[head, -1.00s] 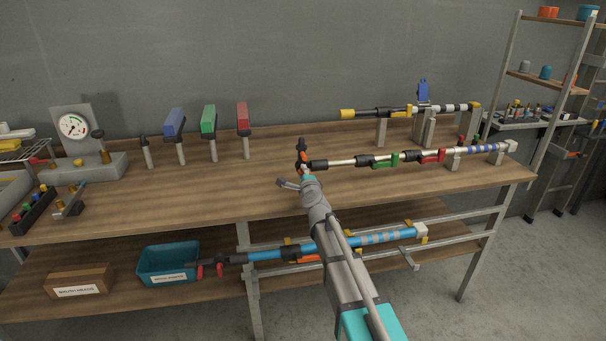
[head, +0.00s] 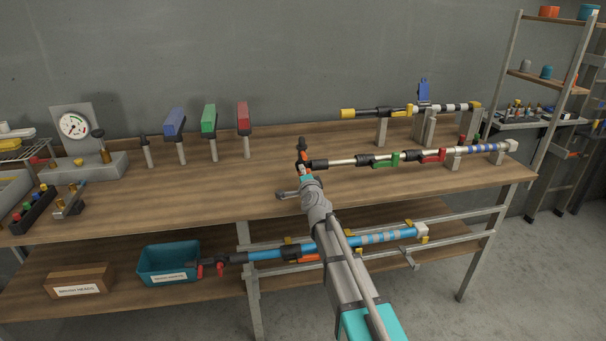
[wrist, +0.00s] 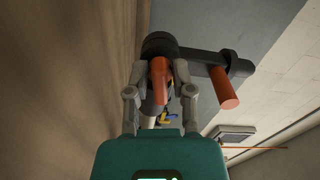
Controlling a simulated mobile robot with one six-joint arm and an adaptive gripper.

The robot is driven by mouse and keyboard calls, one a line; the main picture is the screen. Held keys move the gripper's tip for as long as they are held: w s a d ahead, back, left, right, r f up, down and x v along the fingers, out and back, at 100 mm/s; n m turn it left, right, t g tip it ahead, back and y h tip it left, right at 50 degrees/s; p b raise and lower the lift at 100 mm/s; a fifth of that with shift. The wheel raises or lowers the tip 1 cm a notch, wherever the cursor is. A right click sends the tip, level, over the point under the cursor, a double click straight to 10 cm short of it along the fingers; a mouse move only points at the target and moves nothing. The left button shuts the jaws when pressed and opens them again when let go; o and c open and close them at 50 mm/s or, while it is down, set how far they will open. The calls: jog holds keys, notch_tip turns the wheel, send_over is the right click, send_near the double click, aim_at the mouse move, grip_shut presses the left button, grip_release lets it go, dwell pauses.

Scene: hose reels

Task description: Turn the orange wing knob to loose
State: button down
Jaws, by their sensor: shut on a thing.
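In the wrist view, my gripper (wrist: 159,76) is shut on an orange wing (wrist: 159,84), which I take to be the orange wing knob, with one finger on each side. The wing sits against a dark round fitting (wrist: 158,45). A dark arm with an orange grip (wrist: 222,88) reaches out to the right of it. In the head view, my gripper (head: 304,173) is at the left end of the front pole (head: 340,161), where a dark fitting with a little orange (head: 306,155) shows. My gripper hides part of the knob there.
The front pole carries green (head: 386,159) and red (head: 433,156) clamps. Behind it is a yellow-tipped pole (head: 380,112) on stands. Blue (head: 174,122), green (head: 208,121) and red (head: 243,116) brush heads stand back left. The bench top (head: 210,185) between is clear.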

jog(key=c, duration=0.7)
grip_release()
jog(key=shift+s, duration=0.1)
jog(key=v, duration=1.2)
jog(key=shift+f, duration=0.1)
